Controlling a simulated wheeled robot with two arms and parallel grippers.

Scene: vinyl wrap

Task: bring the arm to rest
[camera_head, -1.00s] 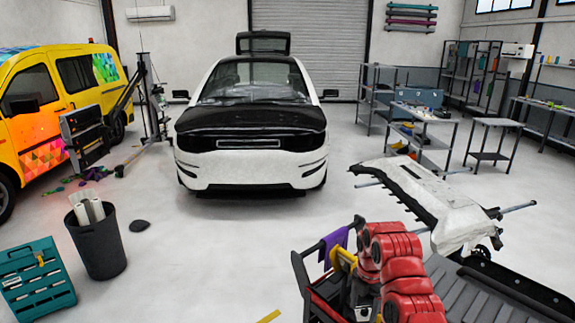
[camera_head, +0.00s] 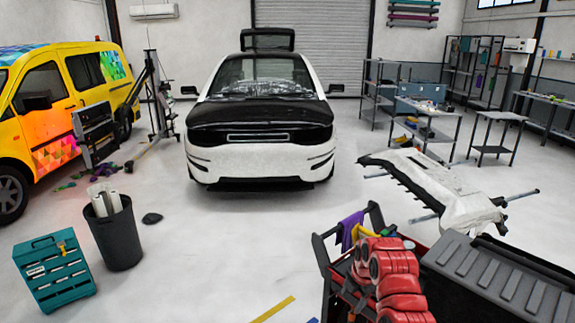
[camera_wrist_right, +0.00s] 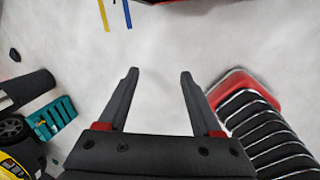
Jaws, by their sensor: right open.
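My right arm shows in the head view as a red, jointed arm at the lower right, in front of a red tool cart (camera_head: 338,279). My right gripper (camera_wrist_right: 160,73) shows clearly in the right wrist view. Its two dark fingers are spread apart with only pale floor between them, so it is open and empty. In the head view its fingers cannot be made out. My left gripper is in neither view.
The cart carries purple and yellow cloths. A dark ribbed top (camera_head: 500,280) lies right of my arm. A white bumper (camera_head: 438,188) rests on a stand beyond. A white car (camera_head: 260,158), black bin (camera_head: 117,240) and teal case (camera_head: 55,275) stand around open floor.

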